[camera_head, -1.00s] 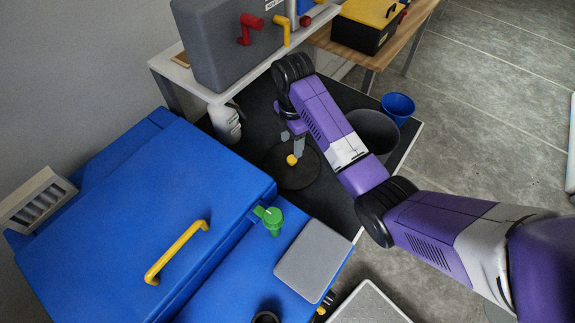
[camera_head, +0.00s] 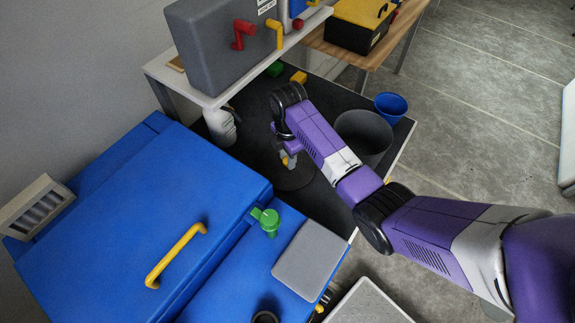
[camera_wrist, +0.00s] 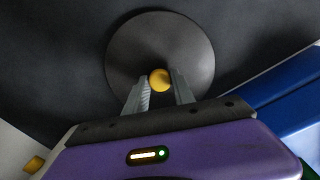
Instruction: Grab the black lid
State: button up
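The black lid (camera_head: 294,180) is a dark round disc with a yellow knob, lying on the black tabletop. In the wrist view the whole lid (camera_wrist: 190,50) shows as a grey-black disc, its yellow knob (camera_wrist: 160,80) near the middle. My gripper (camera_head: 288,160) is low over the lid, pointing down, with its two grey fingers on either side of the knob. In the wrist view the fingertips of my gripper (camera_wrist: 160,77) flank the knob closely. I cannot tell whether they press on it. My arm covers part of the lid in the head view.
A grey bin (camera_head: 363,136) and a blue cup (camera_head: 391,105) stand right of the lid. A white spray bottle (camera_head: 221,126) is to its left. The blue box (camera_head: 140,215) is at the front left. A shelf (camera_head: 215,98) overhangs the table's back.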

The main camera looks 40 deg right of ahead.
grip_shut()
notch_tip(320, 180, up, 20)
jog(key=p, duration=0.4)
dwell(0.4)
